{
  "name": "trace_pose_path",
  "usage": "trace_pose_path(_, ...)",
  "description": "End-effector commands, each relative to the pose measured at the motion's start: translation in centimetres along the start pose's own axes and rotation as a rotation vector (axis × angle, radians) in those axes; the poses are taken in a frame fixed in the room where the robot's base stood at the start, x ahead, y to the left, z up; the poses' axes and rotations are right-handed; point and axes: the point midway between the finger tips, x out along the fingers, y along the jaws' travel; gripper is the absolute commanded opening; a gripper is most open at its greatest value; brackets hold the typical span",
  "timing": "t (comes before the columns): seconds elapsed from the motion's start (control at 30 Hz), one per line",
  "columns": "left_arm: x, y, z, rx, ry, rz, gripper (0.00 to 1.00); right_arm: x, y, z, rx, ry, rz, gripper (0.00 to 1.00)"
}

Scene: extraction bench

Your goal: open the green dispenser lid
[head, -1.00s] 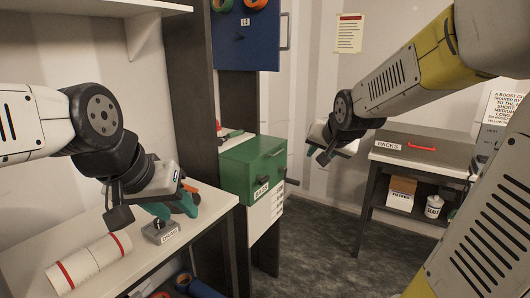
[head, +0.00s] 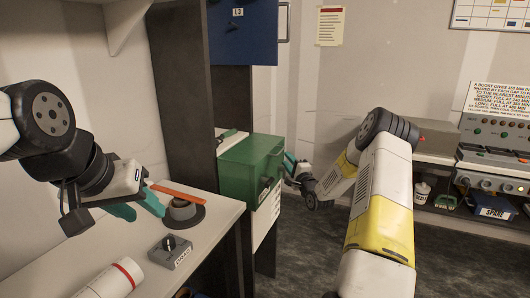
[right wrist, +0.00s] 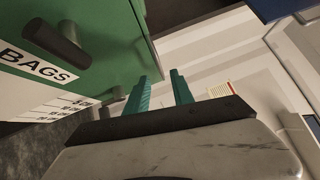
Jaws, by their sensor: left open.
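The green dispenser (head: 236,172) sits on a dark-framed stand in the middle of the head view. Its top looks closed, and a dark handle (head: 265,184) sticks out of its front. In the right wrist view its green side (right wrist: 105,35) fills the upper left, with a dark handle (right wrist: 58,42) and a BAGS label (right wrist: 36,64). My right gripper (head: 289,166) is just right of the dispenser, apart from the handle. Its two teal fingers (right wrist: 161,90) have an empty gap between them. My left gripper (head: 139,205) is open and empty over the left bench.
A dark upright (head: 183,100) stands left of the dispenser. A control panel (head: 495,140) is at right.

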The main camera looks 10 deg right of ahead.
Motion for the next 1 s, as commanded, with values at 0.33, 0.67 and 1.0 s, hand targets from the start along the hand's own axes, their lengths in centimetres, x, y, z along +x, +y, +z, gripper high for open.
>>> trace_pose_path(0.33, 0.0, 0.0, 0.0, 0.000, 0.000, 0.000, 0.41, 4.3, 0.1, 0.0, 0.010, -0.002, -0.010, 0.29)
trace_pose_path(0.67, 0.0, 0.0, 0.0, 0.000, 0.000, 0.000, 0.41, 7.6, 0.0, -0.1, 0.010, 0.000, -0.009, 0.29)
trace_pose_path(1.0, 0.0, 0.0, 0.0, 0.000, 0.000, 0.000, 0.41, 7.7, 0.0, -0.1, 0.010, 0.000, -0.008, 0.13)
